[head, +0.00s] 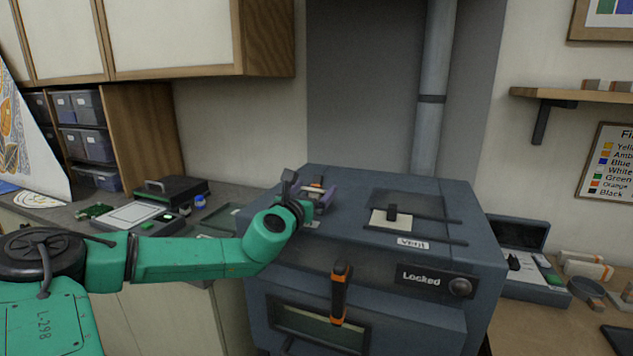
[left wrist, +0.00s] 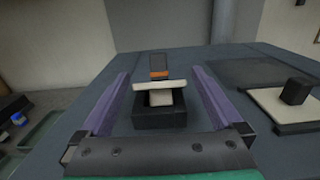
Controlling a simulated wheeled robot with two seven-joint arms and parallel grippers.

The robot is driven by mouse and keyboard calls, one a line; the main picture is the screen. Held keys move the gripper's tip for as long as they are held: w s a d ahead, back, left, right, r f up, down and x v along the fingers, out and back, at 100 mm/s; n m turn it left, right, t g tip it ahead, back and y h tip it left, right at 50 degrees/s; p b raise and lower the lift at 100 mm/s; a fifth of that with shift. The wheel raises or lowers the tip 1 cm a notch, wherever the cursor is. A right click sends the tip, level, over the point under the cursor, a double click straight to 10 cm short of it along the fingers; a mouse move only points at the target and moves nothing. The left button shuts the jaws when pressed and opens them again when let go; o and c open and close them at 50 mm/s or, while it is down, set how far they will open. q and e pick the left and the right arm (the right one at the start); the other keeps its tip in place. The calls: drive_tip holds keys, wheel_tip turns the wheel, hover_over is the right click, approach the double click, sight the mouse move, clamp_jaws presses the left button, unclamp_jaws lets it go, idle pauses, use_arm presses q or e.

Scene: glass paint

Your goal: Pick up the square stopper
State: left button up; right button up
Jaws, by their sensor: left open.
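My left gripper (head: 316,194) is above the left part of the kiln top, with its purple fingers open. In the left wrist view the open fingers (left wrist: 160,105) stand on either side of a small piece with a cream slab (left wrist: 160,85), an orange band and a dark upright part, at a dark square block (left wrist: 160,117). A gap shows on each side of it. To the right, a square cream plate with a black knob (head: 391,214) lies at the vent; it also shows in the left wrist view (left wrist: 295,92). I cannot tell which piece is the square stopper. My right gripper is out of view.
The dark kiln (head: 375,300) has a "Vent" label, a "Locked" panel (head: 436,281) and an orange-and-black door handle (head: 340,292). A pipe (head: 432,100) rises behind it. Cases and trays lie on the left counter (head: 240,195); an open case (head: 525,262) stands at right.

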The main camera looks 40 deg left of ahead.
sight(317, 182)
use_arm(q)
drive_tip(key=shift+w+a+f+b, duration=0.1)
drive_tip(key=shift+w+a+b, duration=0.1)
drive_tip(key=shift+w+b, duration=0.25)
drive_tip(key=shift+x, duration=0.8)
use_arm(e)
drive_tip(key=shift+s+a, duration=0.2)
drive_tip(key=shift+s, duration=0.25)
use_arm(q)
drive_tip(key=shift+s, duration=0.1)
drive_tip(key=shift+c, duration=1.2)
drive_tip(key=c, duration=1.2)
wheel_tip(317, 182, up, 23)
drive_tip(key=p, duration=0.3)
drive_tip(key=shift+c, duration=0.2)
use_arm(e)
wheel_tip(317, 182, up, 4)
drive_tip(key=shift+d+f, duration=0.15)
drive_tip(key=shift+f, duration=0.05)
